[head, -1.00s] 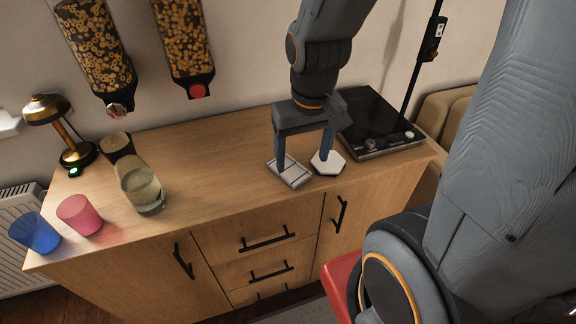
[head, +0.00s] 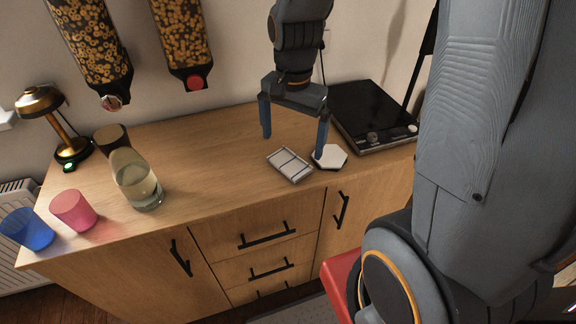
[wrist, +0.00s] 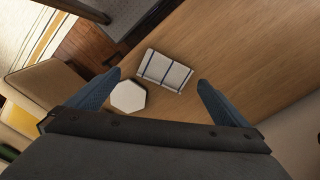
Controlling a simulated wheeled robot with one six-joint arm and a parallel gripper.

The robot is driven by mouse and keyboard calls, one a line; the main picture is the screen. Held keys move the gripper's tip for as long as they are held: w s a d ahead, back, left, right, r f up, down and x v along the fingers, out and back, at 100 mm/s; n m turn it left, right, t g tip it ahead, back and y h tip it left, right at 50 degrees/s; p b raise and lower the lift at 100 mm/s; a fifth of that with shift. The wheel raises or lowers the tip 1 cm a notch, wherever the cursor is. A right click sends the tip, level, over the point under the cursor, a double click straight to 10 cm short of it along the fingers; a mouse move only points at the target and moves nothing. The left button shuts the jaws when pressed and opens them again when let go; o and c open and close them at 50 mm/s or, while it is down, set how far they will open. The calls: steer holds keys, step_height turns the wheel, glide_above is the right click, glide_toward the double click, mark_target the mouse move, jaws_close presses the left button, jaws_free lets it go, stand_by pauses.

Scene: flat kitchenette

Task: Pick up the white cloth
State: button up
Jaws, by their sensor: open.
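The white cloth (head: 290,165) lies flat on the wooden counter near its front edge, a folded rectangle with dark stripes. It also shows in the wrist view (wrist: 164,71), ahead of and between the two fingers. My gripper (head: 294,138) is open and empty above the counter, with the cloth below it. In the wrist view my gripper (wrist: 155,84) has its fingers wide apart. A white hexagonal coaster (head: 330,157) lies just right of the cloth, close to the right finger in the head view.
A black cooktop (head: 370,115) stands right of the coaster. A glass jug (head: 137,182), a pink cup (head: 74,210), a blue cup (head: 27,230) and a brass lamp (head: 58,125) stand at the left. Cereal dispensers (head: 183,45) hang above. The middle of the counter (head: 210,150) is clear.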

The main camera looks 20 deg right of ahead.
mark_target(289, 160)
steer(key=w+m, duration=0.1)
steer(key=w+f+m, duration=0.1)
steer(key=m, duration=0.1)
steer(key=shift+w+f, duration=0.1)
steer(key=shift+f+m, duration=0.15)
steer(key=shift+m, duration=0.25)
steer(key=shift+w+d+f+p, duration=0.1)
steer(key=shift+f+p, duration=0.25)
steer(key=shift+f, duration=1.55)
steer(key=shift+w+d+f+p, duration=0.1)
steer(key=shift+f+p, duration=0.2)
steer(key=shift+f, duration=1.55)
steer(key=c, duration=0.9)
step_height(289, 160, up, 10)
steer(key=shift+r+b, duration=0.1)
steer(key=shift+b, duration=0.7)
